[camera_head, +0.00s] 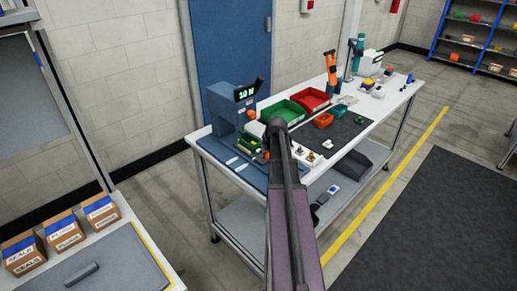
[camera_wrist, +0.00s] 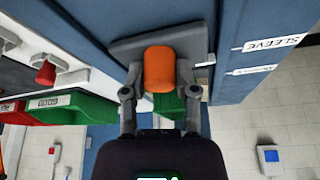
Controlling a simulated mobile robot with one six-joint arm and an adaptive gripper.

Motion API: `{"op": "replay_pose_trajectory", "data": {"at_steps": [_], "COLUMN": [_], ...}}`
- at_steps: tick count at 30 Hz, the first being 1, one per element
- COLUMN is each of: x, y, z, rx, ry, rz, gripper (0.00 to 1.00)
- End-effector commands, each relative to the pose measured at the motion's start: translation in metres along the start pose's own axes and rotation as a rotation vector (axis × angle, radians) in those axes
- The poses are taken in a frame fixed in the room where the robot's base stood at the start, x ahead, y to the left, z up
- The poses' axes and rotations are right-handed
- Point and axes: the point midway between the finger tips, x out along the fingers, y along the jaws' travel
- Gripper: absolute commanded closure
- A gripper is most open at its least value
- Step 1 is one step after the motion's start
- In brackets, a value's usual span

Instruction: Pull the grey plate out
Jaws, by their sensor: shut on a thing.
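In the wrist view the grey plate (camera_wrist: 124,50) lies against the blue fixture (camera_wrist: 232,50), with an orange block-shaped grip (camera_wrist: 160,68) in front of it. My gripper (camera_wrist: 158,76) has one finger on each side of the orange grip and is shut on it. Whether the grip is fixed to the plate is hard to tell. A green part (camera_wrist: 168,106) shows just below the grip. In the head view the blue fixture (camera_head: 222,108) with a lit display stands at the bench's near left end; my arm hides the fingers and most of the plate there.
Green (camera_head: 283,112) and red (camera_head: 309,99) bins stand on the bench behind my arm. A dark mat (camera_head: 345,133) with small parts lies to the right. Boxes (camera_head: 65,232) stand on a separate table at left. The floor right of the bench is clear.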

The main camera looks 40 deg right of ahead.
Motion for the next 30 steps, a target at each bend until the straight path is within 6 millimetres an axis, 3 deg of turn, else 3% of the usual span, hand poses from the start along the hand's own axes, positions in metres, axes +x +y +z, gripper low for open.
{"op": "replay_pose_trajectory", "data": {"at_steps": [1, 6, 15, 21, 30], "x": [-0.006, -0.023, -0.047, -0.055, -0.058], "y": [0.001, 0.012, 0.03, 0.037, 0.04], "z": [0.017, 0.057, 0.115, 0.135, 0.141], "rx": [0.003, 0.004, 0.003, 0.001, -0.001], "ry": [-0.003, -0.003, -0.004, -0.004, -0.006], "rz": [-0.001, 0.0, -0.002, -0.002, -0.002], "gripper": [1.0, 1.0, 1.0, 1.0, 1.0]}}
